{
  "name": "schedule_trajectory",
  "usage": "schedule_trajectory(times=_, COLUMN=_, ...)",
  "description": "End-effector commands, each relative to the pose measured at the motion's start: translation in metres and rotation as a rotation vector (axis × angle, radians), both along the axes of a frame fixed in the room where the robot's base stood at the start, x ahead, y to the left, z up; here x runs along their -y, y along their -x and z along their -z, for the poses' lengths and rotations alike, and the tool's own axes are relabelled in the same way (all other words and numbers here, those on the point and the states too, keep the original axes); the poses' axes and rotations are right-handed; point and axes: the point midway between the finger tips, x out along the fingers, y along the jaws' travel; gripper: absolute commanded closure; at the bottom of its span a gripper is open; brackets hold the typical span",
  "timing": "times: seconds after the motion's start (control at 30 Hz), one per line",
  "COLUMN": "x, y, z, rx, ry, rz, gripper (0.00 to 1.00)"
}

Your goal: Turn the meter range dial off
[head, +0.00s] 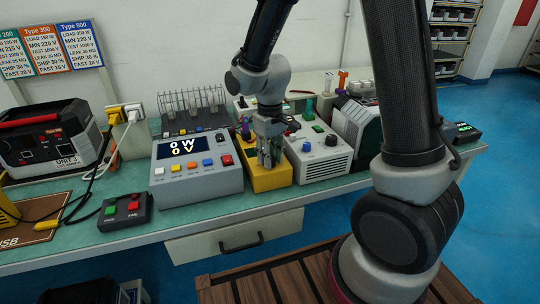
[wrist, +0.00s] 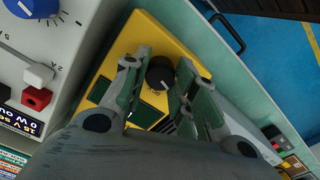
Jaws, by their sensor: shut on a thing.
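The yellow meter (head: 268,183) sits on the green bench top between the power display box and a grey box with a blue knob. It also shows in the wrist view (wrist: 147,28). Its black round range dial (wrist: 160,74) has a small white mark, with partly readable lettering beside it. My gripper (head: 267,157) is over the meter, pointing down. In the wrist view my gripper (wrist: 161,66) has one finger on each side of the dial and is shut on it. The head view hides the dial behind the fingers. I cannot tell which setting the dial points to.
The display box (head: 198,166) reading 0 W and 0 V stands close on the left. The grey box (head: 322,152) stands close on the right. A wire rack (head: 190,103) is behind. A small black button box (head: 124,211) lies at front left.

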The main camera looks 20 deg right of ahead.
Motion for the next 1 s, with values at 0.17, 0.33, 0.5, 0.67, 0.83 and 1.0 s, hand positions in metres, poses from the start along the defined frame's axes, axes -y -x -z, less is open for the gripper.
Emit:
schedule_trajectory(times=0.17, x=-0.0001, y=-0.0005, z=-0.0004, rx=0.001, ry=0.0, rz=-0.014, gripper=0.96)
schedule_trajectory(times=0.33, x=-0.0001, y=-0.0005, z=-0.0004, rx=0.001, ry=0.0, rz=-0.016, gripper=0.96)
schedule_trajectory(times=0.5, x=-0.0001, y=-0.0006, z=-0.0004, rx=0.002, ry=-0.001, rz=-0.015, gripper=0.69)
schedule_trajectory(times=0.67, x=-0.0001, y=-0.0004, z=-0.0003, rx=0.001, ry=0.0, rz=-0.015, gripper=0.49)
schedule_trajectory(times=0.83, x=-0.0001, y=-0.0002, z=-0.0002, rx=0.001, ry=0.0, rz=-0.014, gripper=0.49)
schedule_trajectory(times=1.0, x=-0.0002, y=-0.0005, z=-0.006, rx=0.002, ry=-0.001, rz=-0.014, gripper=0.49)
